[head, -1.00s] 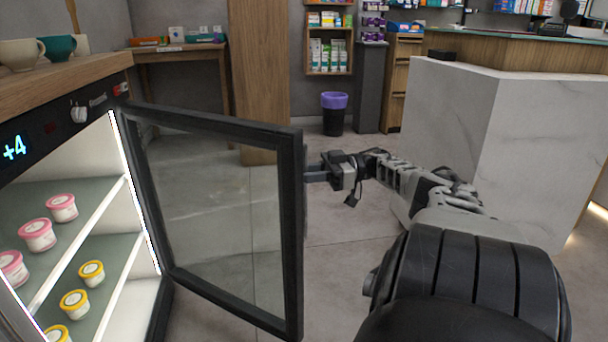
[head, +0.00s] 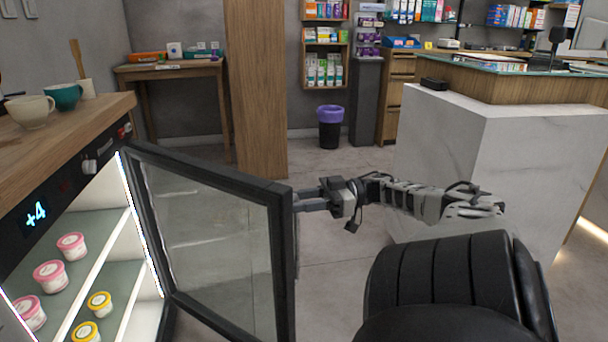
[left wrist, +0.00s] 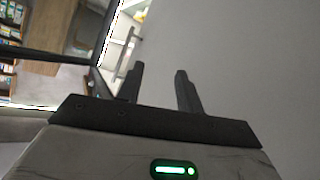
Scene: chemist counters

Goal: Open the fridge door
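The fridge (head: 62,201) stands at the left in the head view, with a lit interior. Its black-framed glass door (head: 212,250) stands well open, swung out from the fridge front. My right gripper (head: 303,202) is at the door's free edge, on its outer side. Its fingertips meet or pass behind the black frame, so I cannot see the handle or whether the fingers are shut on it. My left gripper (left wrist: 158,82) shows only in the left wrist view. Its two fingers are apart with nothing between them.
Pink-lidded tubs (head: 50,275) and yellow-lidded tubs (head: 98,304) sit on the fridge shelves. Cups (head: 62,97) stand on the wooden top (head: 75,125). A marble counter (head: 455,150) stands at the right, and a purple-lined bin (head: 330,128) at the back. The floor between is clear.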

